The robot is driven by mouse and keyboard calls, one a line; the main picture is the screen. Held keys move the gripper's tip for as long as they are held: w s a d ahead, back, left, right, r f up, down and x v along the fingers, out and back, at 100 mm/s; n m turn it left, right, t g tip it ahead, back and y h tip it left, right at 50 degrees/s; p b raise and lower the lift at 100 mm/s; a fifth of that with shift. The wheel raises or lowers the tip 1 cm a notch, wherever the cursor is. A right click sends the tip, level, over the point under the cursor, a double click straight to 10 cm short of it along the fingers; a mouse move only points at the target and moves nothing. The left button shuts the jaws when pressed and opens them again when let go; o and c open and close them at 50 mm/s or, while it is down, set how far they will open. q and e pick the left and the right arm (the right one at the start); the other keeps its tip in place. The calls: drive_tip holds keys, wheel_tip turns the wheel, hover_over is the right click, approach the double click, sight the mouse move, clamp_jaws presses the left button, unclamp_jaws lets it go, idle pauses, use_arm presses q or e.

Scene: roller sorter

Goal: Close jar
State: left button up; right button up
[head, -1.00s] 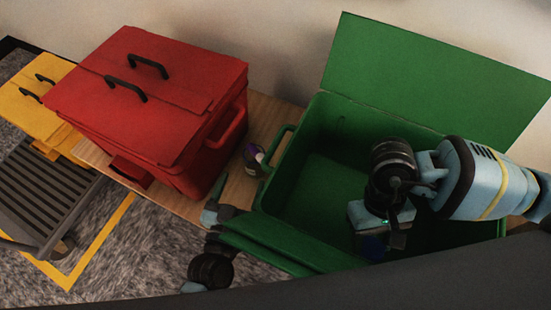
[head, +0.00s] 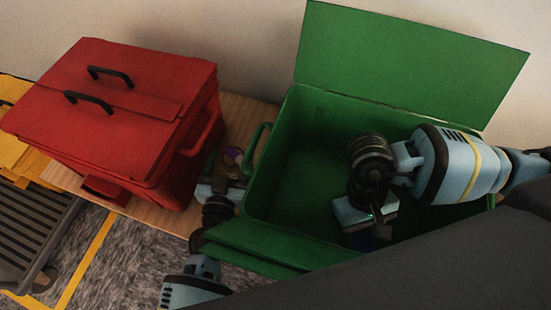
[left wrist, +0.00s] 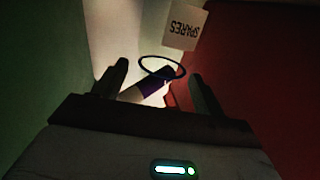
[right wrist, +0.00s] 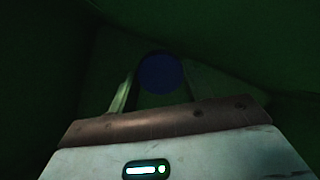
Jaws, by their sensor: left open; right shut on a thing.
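The jar (head: 232,157) stands on the wooden table between the red and green bins. In the left wrist view its dark round rim (left wrist: 162,67) shows with no lid on it, and a purple and white item (left wrist: 147,89) is seen at it. My left gripper (head: 226,176) is open beside the jar; in the left wrist view its fingers lie on both sides of the rim, apart from it. My right gripper (right wrist: 160,88) is shut on a round blue lid (right wrist: 160,72), down inside the open green bin. In the head view the lid is mostly hidden under the gripper.
The green bin (head: 270,150) has its back flap raised and its front flap folded outward near my left arm. The closed red bin (head: 120,120) stands left of the jar, leaving a narrow gap. A card reading SPARES (left wrist: 185,25) shows beyond the jar. A yellow bin (head: 15,150) is far left.

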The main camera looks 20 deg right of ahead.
sight(231, 153)
use_arm(q)
drive_tip(key=shift+x, duration=1.05)
use_arm(e)
drive_tip(key=shift+f, duration=0.4)
use_arm(q)
drive_tip(key=shift+c, duration=0.3)
